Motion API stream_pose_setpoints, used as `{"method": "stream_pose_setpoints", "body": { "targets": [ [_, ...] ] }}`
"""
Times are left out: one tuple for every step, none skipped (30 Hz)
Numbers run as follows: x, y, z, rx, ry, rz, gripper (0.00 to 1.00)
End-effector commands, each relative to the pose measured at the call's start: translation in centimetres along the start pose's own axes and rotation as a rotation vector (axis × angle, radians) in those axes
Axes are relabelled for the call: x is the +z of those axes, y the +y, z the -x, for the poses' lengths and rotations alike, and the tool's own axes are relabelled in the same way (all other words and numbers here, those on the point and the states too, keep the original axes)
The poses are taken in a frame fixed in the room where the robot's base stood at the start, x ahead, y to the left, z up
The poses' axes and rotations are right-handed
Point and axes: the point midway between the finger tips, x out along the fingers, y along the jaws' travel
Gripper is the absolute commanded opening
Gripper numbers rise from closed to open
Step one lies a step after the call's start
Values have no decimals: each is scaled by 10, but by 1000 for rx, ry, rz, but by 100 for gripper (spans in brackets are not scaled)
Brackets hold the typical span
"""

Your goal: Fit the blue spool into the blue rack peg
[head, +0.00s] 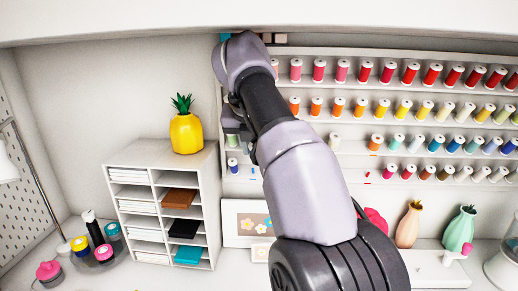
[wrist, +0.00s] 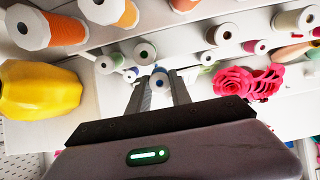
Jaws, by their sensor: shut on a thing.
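My gripper (wrist: 160,84) is shut on the blue spool (wrist: 159,80), which has a pale end and sits between the two fingers in the wrist view. In the head view my gripper (head: 236,128) is at the left end of the thread rack (head: 320,86), partly hidden by my arm. A small blue spool (head: 232,165) shows just below it there; I cannot tell whether it is the held one. I cannot make out the blue rack peg in either view.
Rows of coloured spools fill the rack. A yellow pineapple (head: 187,132) stands on a white paper organizer (head: 160,205) at left. A pink paper flower (wrist: 245,82) and vases (head: 408,225) are at right. Large orange spools (wrist: 45,27) are near my gripper.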

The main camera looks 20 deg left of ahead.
Motion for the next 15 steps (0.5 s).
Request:
{"method": "stream_pose_setpoints", "body": {
  "targets": [
    [3, 2, 6, 7, -16, 0, 0],
    [3, 2, 2, 7, -16, 0, 0],
    [2, 2, -4, 7, -15, 0, 0],
    [1, 2, -8, 7, -14, 0, 0],
    [0, 2, -14, 6, -12, 0, 0],
    [0, 2, -20, 6, -11, 0, 0],
    [-1, 1, -24, 5, -11, 0, 0],
    [-1, 1, -28, 5, -11, 0, 0],
    [-2, 1, -33, 4, -11, -1, 0],
    [-2, 1, -36, 4, -11, -1, 0],
    [-2, 0, -38, 4, -10, -1, 0],
    [-2, 0, -40, 4, -10, -1, 0],
    [-2, 0, -42, 4, -9, -1, 0],
    [-2, 0, -42, 4, -9, -1, 0],
    [-2, 0, -42, 4, -9, -1, 0]
  ]
}}
